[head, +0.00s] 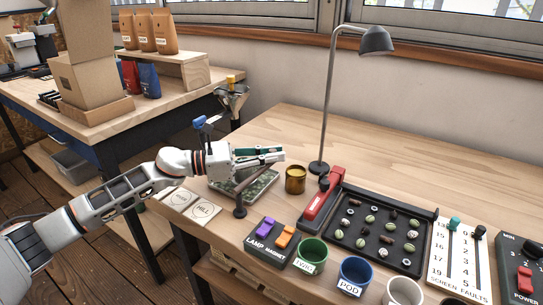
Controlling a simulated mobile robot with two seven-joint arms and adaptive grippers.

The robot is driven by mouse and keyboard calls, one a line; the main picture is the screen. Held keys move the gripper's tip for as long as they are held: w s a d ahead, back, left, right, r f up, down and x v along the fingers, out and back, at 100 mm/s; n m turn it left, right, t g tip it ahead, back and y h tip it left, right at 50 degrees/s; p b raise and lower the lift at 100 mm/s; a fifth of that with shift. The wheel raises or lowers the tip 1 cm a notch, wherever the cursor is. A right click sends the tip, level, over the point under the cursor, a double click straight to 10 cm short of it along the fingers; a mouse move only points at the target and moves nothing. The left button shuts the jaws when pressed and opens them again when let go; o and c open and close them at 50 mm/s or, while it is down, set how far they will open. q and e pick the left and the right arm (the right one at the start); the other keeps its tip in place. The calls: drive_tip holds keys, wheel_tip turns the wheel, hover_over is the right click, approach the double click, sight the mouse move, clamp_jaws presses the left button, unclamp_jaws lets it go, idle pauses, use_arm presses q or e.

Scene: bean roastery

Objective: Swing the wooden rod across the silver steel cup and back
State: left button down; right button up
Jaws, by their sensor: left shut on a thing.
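My left gripper (272,156) reaches in from the left over the back left part of the table and is shut on the wooden rod. The rod (252,178) is a thin brown bar slanting from the jaws down to a short dark post (240,203) with a round base. Its end in the jaws is mostly hidden. No cup in view is clearly silver steel. A brass-coloured cup (295,180) stands upright just right of the jaws, apart from them. My right gripper is not in view.
Right are a red-handled device (323,200) and a black bean tray (374,252). Green (311,253), blue (355,274) and white (402,291) cups line the front edge. The table's back is clear.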

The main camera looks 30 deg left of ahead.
use_arm(q)
drive_tip(key=shift+d, duration=0.1)
idle(0.3)
drive_tip(key=c, duration=2)
unclamp_jaws()
drive_tip(key=v, duration=1)
drive_tip(key=shift+s+a, duration=0.2)
drive_tip(key=shift+a, duration=0.05)
drive_tip(key=shift+s+a, duration=0.45)
drive_tip(key=shift+a, duration=0.05)
